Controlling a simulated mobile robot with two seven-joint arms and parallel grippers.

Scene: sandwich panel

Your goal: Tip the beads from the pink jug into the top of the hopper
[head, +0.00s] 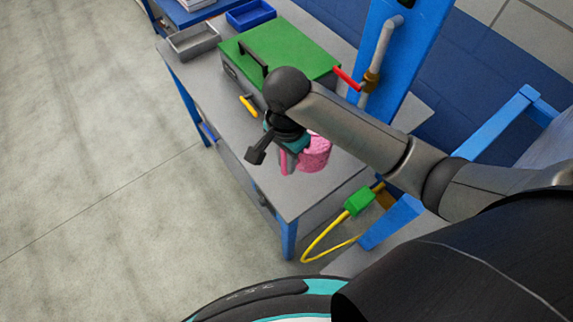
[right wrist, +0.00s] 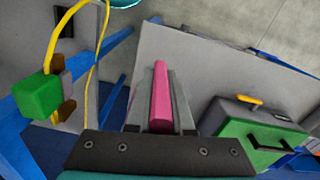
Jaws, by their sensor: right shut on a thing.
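The pink jug (head: 316,155) is at the near end of the grey workbench, partly hidden by my right gripper and forearm. I cannot tell whether it rests on the bench or is just above it. My right gripper (head: 288,157) is shut on the jug's handle, on the jug's left side. In the right wrist view the pink handle (right wrist: 160,98) lies between the two grey fingers. Beads cannot be made out clearly. I see no hopper that I can identify. My left gripper is not in view.
A green-topped grill-like box (head: 290,50) with a black handle stands on the bench (head: 300,200) behind the jug. Grey (head: 193,40) and blue (head: 250,14) trays lie further back. A blue post with a red-handled pipe (head: 378,60) stands at right. A green box (head: 359,201) has a yellow cable.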

